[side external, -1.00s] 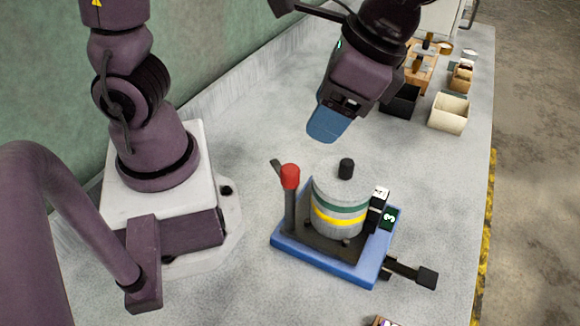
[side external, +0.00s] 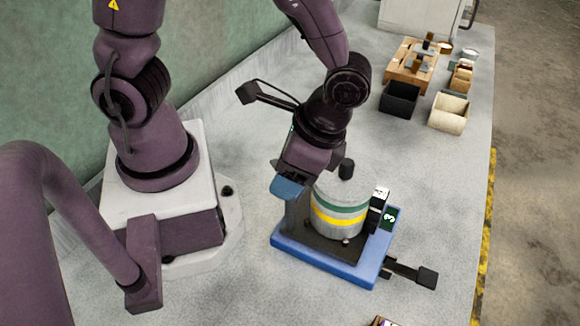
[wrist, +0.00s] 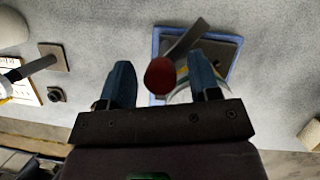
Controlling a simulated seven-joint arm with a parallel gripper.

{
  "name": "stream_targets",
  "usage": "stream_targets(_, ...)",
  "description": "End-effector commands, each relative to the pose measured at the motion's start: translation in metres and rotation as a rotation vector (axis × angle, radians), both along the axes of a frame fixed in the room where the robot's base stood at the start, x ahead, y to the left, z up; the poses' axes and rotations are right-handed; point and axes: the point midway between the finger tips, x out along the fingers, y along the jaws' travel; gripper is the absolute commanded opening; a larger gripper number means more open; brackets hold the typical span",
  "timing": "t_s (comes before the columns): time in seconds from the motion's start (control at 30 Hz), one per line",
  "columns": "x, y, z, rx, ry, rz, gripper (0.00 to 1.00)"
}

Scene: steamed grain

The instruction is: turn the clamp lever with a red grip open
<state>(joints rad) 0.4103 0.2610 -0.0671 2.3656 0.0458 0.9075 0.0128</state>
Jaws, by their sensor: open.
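The red grip (wrist: 161,75) of the clamp lever shows in the wrist view, between my two open fingers and apart from both. A grey lever arm (wrist: 187,41) shows beside it. In the side view my gripper (side external: 288,188) is low over the lever's place and hides the red grip; only part of the grey post (side external: 297,215) shows below it. The lever stands at the left of a blue base (side external: 330,262) carrying a grey pot (side external: 341,200) with green and yellow bands and a black knob (side external: 346,169). In the wrist view my gripper (wrist: 162,80) is open and empty.
A dark-handled bar (side external: 427,277) sticks out right of the base, near a plate marked 3 (side external: 391,218). A black bin (side external: 399,99), a cream bin (side external: 449,111) and a wooden rack (side external: 410,66) stand at the back right. The table between is clear.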

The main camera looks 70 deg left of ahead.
Motion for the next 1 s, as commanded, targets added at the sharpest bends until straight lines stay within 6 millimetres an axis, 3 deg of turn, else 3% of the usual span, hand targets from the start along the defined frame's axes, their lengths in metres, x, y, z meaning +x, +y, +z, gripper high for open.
stream_targets(0.1, 0.0000, 0.0000, 0.0001, 0.000, 0.000, 0.000, 0.56)
stream_targets(0.3, 0.0001, -0.0001, 0.0003, 0.001, 0.001, 0.000, 0.10)
stream_targets(0.33, 0.0001, -0.0001, 0.0003, 0.001, 0.001, 0.000, 0.07)
stream_targets(0.67, 0.0003, 0.0001, 0.0006, 0.000, 0.001, 0.052, 0.07)
stream_targets(1.0, 0.0003, 0.0002, 0.0008, 0.000, 0.001, 0.269, 0.07)
